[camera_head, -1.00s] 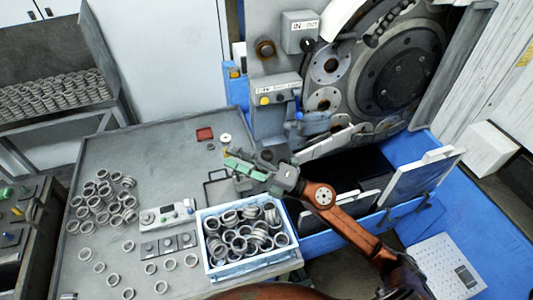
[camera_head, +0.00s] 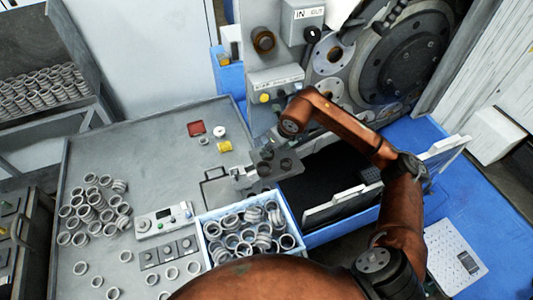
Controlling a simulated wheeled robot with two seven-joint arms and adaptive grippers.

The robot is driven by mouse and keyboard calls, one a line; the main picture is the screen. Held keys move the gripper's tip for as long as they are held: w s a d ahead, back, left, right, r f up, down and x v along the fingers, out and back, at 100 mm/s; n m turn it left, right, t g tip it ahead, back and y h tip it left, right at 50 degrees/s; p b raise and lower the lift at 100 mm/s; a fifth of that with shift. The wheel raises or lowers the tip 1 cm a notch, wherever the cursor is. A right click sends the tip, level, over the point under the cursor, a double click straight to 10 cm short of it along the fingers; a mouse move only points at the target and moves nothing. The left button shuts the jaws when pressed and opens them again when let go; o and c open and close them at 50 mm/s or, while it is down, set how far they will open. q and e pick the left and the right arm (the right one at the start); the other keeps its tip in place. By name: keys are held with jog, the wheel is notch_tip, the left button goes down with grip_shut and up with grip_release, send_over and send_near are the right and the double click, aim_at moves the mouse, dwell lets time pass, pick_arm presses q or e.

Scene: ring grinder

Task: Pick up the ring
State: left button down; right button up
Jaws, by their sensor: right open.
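Many grey metal rings are in view, and I cannot tell which single one is meant. Several lie heaped in a white-and-blue bin (camera_head: 291,212), with one ring (camera_head: 287,241) at its right side. A loose cluster of rings (camera_head: 97,200) lies on the left of the grey table (camera_head: 150,165), and a few single rings (camera_head: 80,268) lie near its front. My right gripper (camera_head: 240,174) is open above the table just behind the bin, apart from the rings, with its fingertips small and partly unclear. My left gripper is not in view.
A control box (camera_head: 163,220) and small grey blocks (camera_head: 168,251) sit left of the bin. The grinding machine (camera_head: 405,65) stands behind right. A rack of rings (camera_head: 40,90) is at far left.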

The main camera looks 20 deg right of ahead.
jog(key=x, duration=0.3)
jog(key=shift+w+f+p, duration=0.25)
jog(key=shift+w+p, duration=0.1)
jog(key=shift+p, duration=0.05)
jog(key=shift+w+f, duration=0.2)
jog(key=shift+f, duration=0.35)
jog(key=c, duration=1)
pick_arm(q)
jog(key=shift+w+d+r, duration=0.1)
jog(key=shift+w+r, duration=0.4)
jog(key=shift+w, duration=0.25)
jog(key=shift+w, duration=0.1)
